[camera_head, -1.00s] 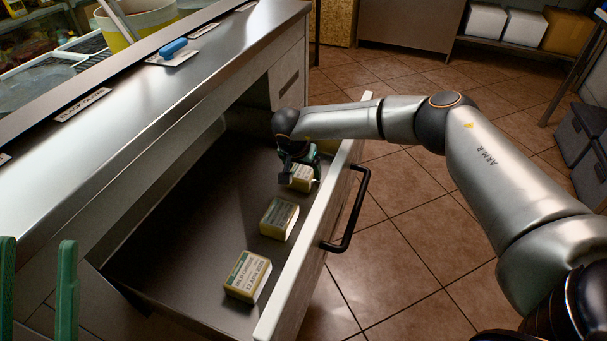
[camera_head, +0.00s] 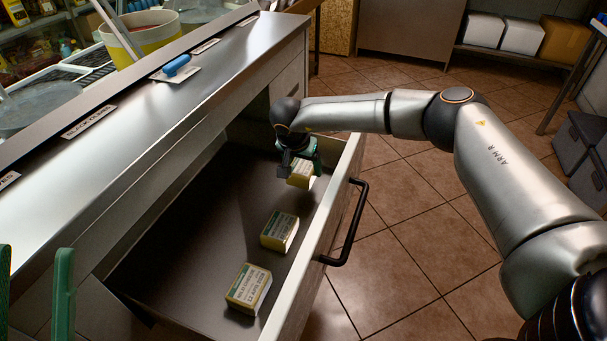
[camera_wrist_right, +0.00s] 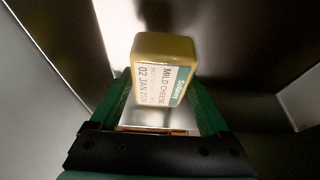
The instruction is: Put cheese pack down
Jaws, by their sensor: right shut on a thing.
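A yellow cheese pack (camera_head: 300,175) with a white and green label is between the fingers of my right gripper (camera_head: 301,163), at the far end of an open drawer (camera_head: 185,235). In the right wrist view the pack (camera_wrist_right: 163,75) sits tilted between the green fingers of the gripper (camera_wrist_right: 160,105); its label reads "MILD CHEESE". The pack looks raised over the drawer floor, though the gap is hard to judge. My left gripper (camera_head: 34,295) shows at the lower left edge, its green fingers apart and nothing visible between them.
Two more packs lie in the drawer: one in the middle (camera_head: 280,231) and one nearer (camera_head: 248,288). The drawer's left side has bare floor. A metal counter (camera_head: 150,110) overhangs the drawer on the left. The drawer front has a black handle (camera_head: 349,225).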

